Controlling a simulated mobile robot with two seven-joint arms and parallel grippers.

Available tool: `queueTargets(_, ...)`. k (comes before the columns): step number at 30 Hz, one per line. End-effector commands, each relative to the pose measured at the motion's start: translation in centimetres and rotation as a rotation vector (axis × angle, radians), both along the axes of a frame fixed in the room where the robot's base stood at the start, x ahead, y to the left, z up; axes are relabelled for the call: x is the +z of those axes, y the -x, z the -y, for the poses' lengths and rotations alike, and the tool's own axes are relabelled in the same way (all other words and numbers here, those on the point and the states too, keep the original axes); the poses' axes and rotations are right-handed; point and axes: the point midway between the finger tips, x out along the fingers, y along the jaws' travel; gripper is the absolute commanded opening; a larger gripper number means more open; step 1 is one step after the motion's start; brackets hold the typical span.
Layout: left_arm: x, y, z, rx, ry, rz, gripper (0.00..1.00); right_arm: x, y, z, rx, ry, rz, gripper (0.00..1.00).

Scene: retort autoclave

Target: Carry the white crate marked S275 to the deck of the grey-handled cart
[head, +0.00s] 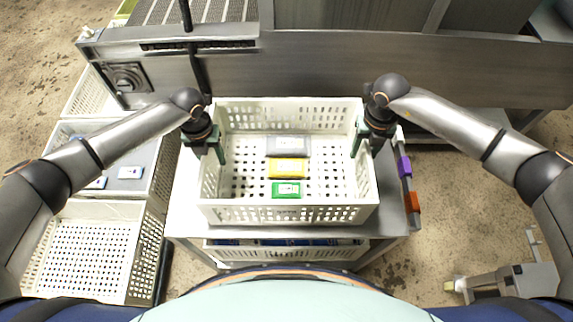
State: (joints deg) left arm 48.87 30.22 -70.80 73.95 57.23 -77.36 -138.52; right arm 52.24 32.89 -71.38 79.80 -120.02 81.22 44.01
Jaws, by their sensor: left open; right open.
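A white perforated crate (290,214) sits on a grey metal cart top (389,219) in front of me. It holds a grey pack (288,146), a yellow pack (288,168) and a green pack (286,189). I cannot read any S275 mark on it. My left gripper (205,149) is open at the crate's left wall, its fingers pointing down about the rim. My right gripper (367,142) is open at the right wall in the same way. I cannot tell whether the fingers touch the walls. No grey cart handle can be made out.
A long steel machine (330,72) stands close behind the crate. More white crates (83,250) and a grey tray (135,160) lie at the left. Another crate (285,253) is on the shelf below. Purple (404,166) and orange (412,202) pieces line the right edge. Floor at right is mostly free.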

Motion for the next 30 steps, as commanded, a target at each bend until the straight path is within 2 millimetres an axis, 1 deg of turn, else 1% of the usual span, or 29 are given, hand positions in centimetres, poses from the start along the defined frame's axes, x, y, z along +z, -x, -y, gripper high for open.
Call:
queueTargets(1,-0.44,0.05,0.06,-0.001,0.000,-0.001,0.50,-0.45,0.02,0.02,-0.001,0.001,-0.001,0.50)
queueTargets(4,-0.90,0.06,0.02,-0.001,0.000,-0.001,0.50,-0.88,0.03,0.03,0.000,0.001,0.000,0.50)
queueTargets(13,-1.01,0.04,0.01,-0.001,0.000,0.000,0.50,-1.00,0.01,0.03,0.000,0.001,0.000,0.50)
queueTargets(14,-1.00,0.04,0.01,-0.001,0.000,0.000,0.48,-0.99,0.01,0.03,0.000,0.001,0.000,0.48)
queueTargets(26,-0.96,0.01,-0.01,-0.001,0.000,0.000,0.03,-0.95,-0.01,0.03,0.000,0.000,0.001,0.03)
queueTargets(27,-0.96,0.01,-0.01,-0.001,0.000,0.000,0.00,-0.95,-0.01,0.03,0.000,0.000,0.001,0.00)
queueTargets(30,-0.95,0.01,-0.02,0.000,0.000,0.000,0.00,-0.95,-0.01,0.04,0.000,0.000,0.001,0.00)
